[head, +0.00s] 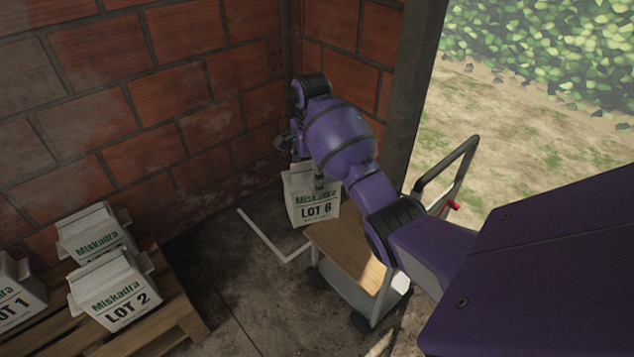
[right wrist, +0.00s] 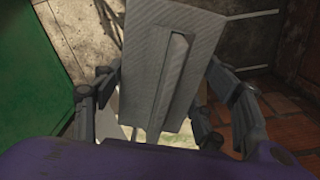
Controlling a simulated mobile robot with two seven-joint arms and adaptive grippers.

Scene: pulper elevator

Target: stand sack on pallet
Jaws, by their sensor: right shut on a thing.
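A white sack marked Miskadra, with a lot label that reads like LOT B (head: 312,212), is upright in the back corner, just beyond the cart. My right gripper (head: 300,155) is above its top, partly hidden by my purple arm. In the right wrist view the sack's pale top with its long raised fold (right wrist: 165,70) lies between the fingers of my right gripper (right wrist: 158,85), which is shut on it. I cannot tell whether the sack's base touches the floor. The wooden pallet (head: 185,312) at the lower left bears several white sacks, including LOT 2 (head: 115,290). My left gripper is out of view.
A cart (head: 345,245) with a wooden top and dark handle stands under my right arm, close to the sack. White lines (head: 262,235) mark the floor between cart and pallet, where there is free room. Brick walls (head: 190,95) close the back; a doorway opens at right.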

